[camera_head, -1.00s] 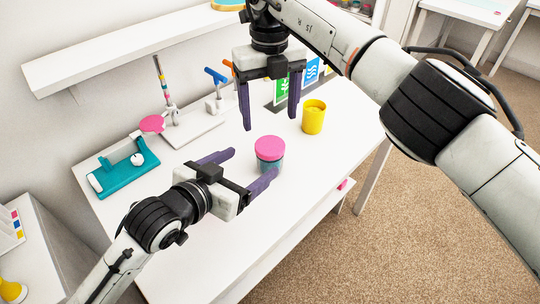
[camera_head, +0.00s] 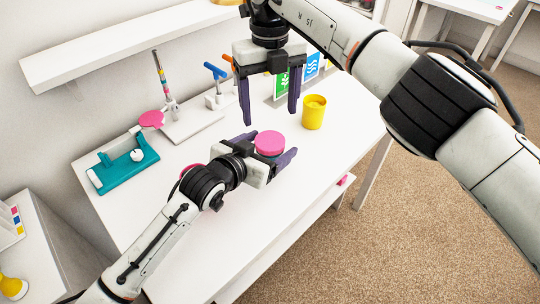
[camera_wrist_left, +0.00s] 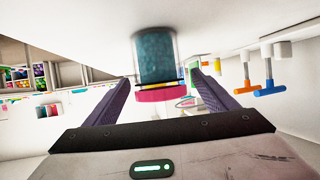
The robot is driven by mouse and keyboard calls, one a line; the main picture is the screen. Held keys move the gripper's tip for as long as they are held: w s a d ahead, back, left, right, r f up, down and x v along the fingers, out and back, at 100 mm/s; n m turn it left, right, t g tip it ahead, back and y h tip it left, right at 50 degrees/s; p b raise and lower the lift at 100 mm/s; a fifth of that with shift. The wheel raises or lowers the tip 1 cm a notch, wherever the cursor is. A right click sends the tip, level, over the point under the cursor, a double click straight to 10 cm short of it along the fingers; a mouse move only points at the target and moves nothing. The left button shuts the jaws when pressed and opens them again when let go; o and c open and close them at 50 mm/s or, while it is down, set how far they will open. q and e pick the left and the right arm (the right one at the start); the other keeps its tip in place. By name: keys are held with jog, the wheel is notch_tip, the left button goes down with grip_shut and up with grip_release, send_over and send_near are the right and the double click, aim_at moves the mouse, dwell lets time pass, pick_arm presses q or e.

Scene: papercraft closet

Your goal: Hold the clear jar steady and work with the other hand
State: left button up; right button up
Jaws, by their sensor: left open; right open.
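The clear jar with a pink lid (camera_head: 270,143) stands on the white table; teal contents show through its wall in the left wrist view (camera_wrist_left: 155,55), where the picture is upside down. My left gripper (camera_head: 269,148) is low at the table with its purple fingers open, one on each side of the jar. In the left wrist view a gap shows beside the fingers (camera_wrist_left: 160,78). The arm hides part of the jar's body in the head view. My right gripper (camera_head: 267,121) is open and empty, pointing down above and behind the jar.
A yellow cup (camera_head: 313,113) stands right of the right gripper. A teal tool (camera_head: 122,172), a pink disc (camera_head: 151,118) on a stand and a blue-handled tool (camera_head: 216,73) are at the back left. A white shelf (camera_head: 130,45) hangs above.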

aim_at(270, 140)
pick_arm(q)
grip_shut()
pick_arm(e)
jog(key=n, duration=0.3)
jog(key=shift+n, duration=0.4)
jog(key=n, duration=0.5)
jog(key=shift+f, duration=4)
